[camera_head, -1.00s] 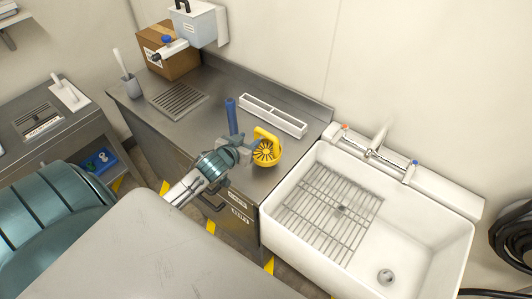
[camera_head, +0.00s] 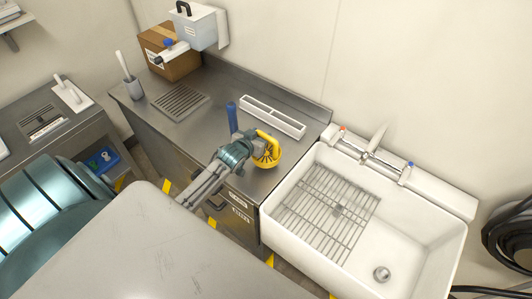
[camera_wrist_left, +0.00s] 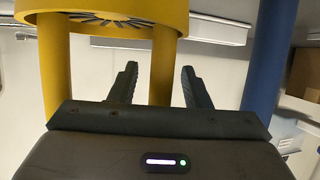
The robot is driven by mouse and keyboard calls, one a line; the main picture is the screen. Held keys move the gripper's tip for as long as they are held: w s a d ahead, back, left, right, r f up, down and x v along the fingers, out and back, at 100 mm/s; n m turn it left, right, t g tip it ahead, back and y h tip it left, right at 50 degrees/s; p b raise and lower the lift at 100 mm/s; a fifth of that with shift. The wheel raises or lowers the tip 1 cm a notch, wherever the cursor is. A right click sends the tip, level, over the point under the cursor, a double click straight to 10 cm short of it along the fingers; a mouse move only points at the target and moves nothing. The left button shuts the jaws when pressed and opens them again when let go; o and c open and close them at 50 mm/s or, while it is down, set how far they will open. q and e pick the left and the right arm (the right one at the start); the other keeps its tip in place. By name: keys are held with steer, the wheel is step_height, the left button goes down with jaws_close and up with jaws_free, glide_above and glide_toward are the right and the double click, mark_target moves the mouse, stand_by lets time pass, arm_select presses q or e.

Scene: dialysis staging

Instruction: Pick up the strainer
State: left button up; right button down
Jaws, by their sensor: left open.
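The yellow strainer (camera_head: 268,158) stands on the steel counter beside the sink, with its handle rising above its slotted bowl. My left gripper (camera_head: 257,143) is at the strainer and covers part of it in the head view. In the left wrist view the strainer (camera_wrist_left: 105,18) fills the upper left, and two yellow handle bars run down from it. My left gripper (camera_wrist_left: 160,88) is open there, and one bar shows between its two dark fingers. Whether the fingers touch the bar cannot be told. My right gripper is not in view.
A blue upright cylinder (camera_head: 233,117) stands close left of the gripper; it is also at the right of the wrist view (camera_wrist_left: 268,60). A white divided tray (camera_head: 272,116) lies behind. The white sink (camera_head: 420,235) with a wire rack (camera_head: 325,215) is at the right.

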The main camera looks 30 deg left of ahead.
arm_select(q)
jaws_close()
